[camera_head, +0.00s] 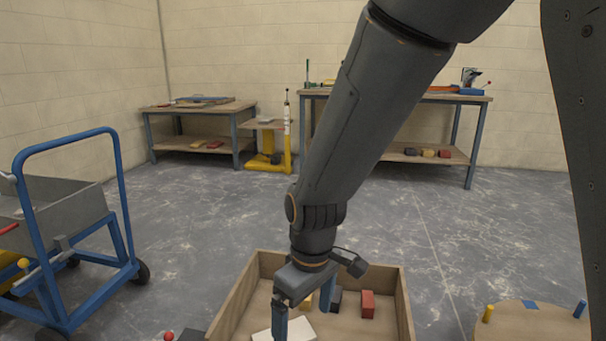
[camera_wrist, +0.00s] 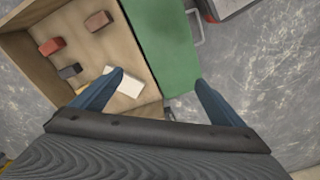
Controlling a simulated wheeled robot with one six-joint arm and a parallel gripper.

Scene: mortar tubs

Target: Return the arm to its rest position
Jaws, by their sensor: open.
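My arm reaches down from the upper right in the head view, and my gripper (camera_head: 303,312) hangs over a wooden crate (camera_head: 404,305). In the wrist view my gripper (camera_wrist: 160,85) has its two blue fingers spread apart with nothing between them. Below the fingers lie the crate's edge and a green panel (camera_wrist: 165,45) beside the crate. In the crate are a red block (camera_head: 368,304), a dark block (camera_head: 336,299), a white piece (camera_head: 297,330) and a yellow block partly hidden by the gripper.
A blue-framed cart (camera_head: 70,240) stands at the left. A round wooden top (camera_head: 530,322) with coloured pegs is at the lower right. Workbenches (camera_head: 200,108) and (camera_head: 455,98) line the back wall, with a yellow stand (camera_head: 270,150) between them. The grey floor between is clear.

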